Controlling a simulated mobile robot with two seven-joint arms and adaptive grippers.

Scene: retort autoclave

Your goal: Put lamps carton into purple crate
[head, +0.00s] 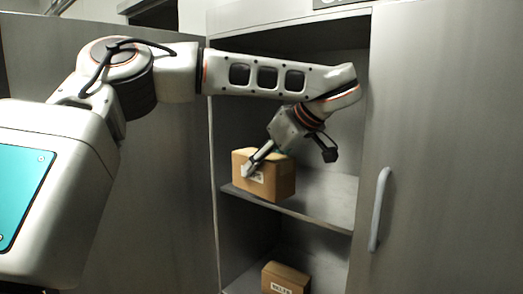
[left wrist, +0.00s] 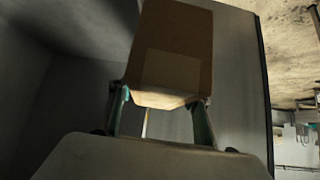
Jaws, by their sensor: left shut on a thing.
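A brown cardboard carton (head: 278,182) is at the upper shelf of the open cabinet in the head view. Its white label is partly covered by a finger, so I cannot read it. My left gripper (head: 262,160) reaches down from above and is shut on this carton. In the left wrist view the carton (left wrist: 172,45) sits between the two fingers of my left gripper (left wrist: 160,115). I cannot tell for sure whether the carton touches the shelf. No purple crate shows. My right gripper is not in view.
The upper shelf (head: 320,207) is otherwise bare at its right. A second labelled carton (head: 285,279) stands on the lower shelf. A cabinet door with a grey handle (head: 379,210) is right of the opening, and the cabinet's side walls are close to my arm.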

